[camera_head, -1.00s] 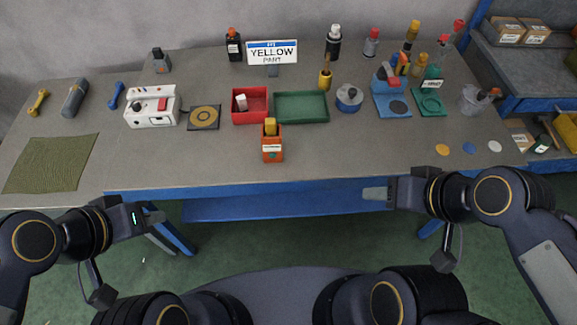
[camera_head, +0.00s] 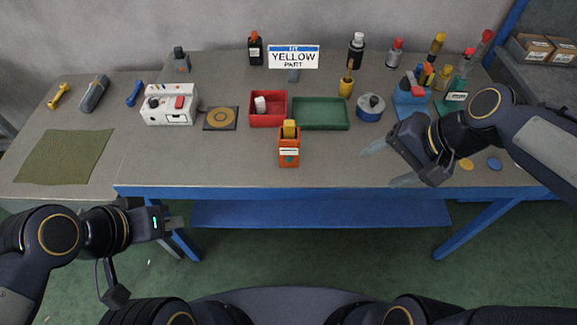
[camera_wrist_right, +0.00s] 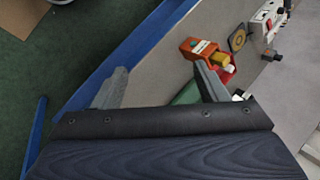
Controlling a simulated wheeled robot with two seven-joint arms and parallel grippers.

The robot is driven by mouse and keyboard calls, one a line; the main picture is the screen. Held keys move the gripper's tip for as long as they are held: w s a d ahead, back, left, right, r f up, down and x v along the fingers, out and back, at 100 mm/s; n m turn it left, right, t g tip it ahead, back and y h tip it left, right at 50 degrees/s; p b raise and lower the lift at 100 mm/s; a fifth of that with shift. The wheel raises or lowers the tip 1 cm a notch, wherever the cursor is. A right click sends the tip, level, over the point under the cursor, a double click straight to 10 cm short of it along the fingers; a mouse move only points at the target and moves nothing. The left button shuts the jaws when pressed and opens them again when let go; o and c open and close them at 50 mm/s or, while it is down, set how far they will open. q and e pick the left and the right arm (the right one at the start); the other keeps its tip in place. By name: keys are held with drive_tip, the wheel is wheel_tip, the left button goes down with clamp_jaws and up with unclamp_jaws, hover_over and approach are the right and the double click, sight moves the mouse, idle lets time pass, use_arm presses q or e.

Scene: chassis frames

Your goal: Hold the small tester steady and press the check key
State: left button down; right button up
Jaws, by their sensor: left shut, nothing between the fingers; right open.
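A small orange device (camera_head: 289,153) with a yellow block on top, a pale label and a greenish round spot stands upright near the table's front edge. It also shows in the right wrist view (camera_wrist_right: 197,47), beyond my fingers. A larger white device (camera_head: 168,109) with a red key stands further left; which one is called the tester I cannot tell. My right gripper (camera_head: 386,165) is open and empty over the table's front, right of the orange device and apart from it. My left gripper (camera_head: 176,223) is shut and empty, below and in front of the table edge.
A red tray (camera_head: 268,122) with a white piece and a green tray (camera_head: 320,126) lie behind the orange device. A blue round tin (camera_head: 370,106) stands right of them. A green cloth (camera_head: 63,157) lies at left. The tabletop beside the orange device is clear.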

drive_tip(key=w+a+f+m+g+y+b, duration=0.3)
drive_tip(key=w+a+f+m+y+b, duration=0.15)
drive_tip(key=w+f, duration=0.75)
drive_tip(key=m+y+b, duration=0.4)
drive_tip(key=m+y, duration=0.1)
drive_tip(key=m, duration=0.2)
approach(293, 153)
drive_tip(key=shift+h, duration=0.25)
drive_tip(key=w+f, duration=0.2)
drive_tip(key=f, duration=0.1)
drive_tip(key=shift+w+a+f, duration=0.1)
drive_tip(key=shift+w+f, duration=0.1)
drive_tip(key=shift+w, duration=0.15)
drive_tip(key=shift+a+f+b, duration=0.2)
drive_tip(key=shift+a+b, duration=0.25)
drive_tip(key=shift+a, duration=0.05)
drive_tip(key=b+x, duration=0.2)
drive_tip(key=x, duration=0.6)
drive_tip(key=shift+a+f, duration=0.1)
drive_tip(key=shift+a, duration=0.3)
drive_tip(key=c, duration=0.6)
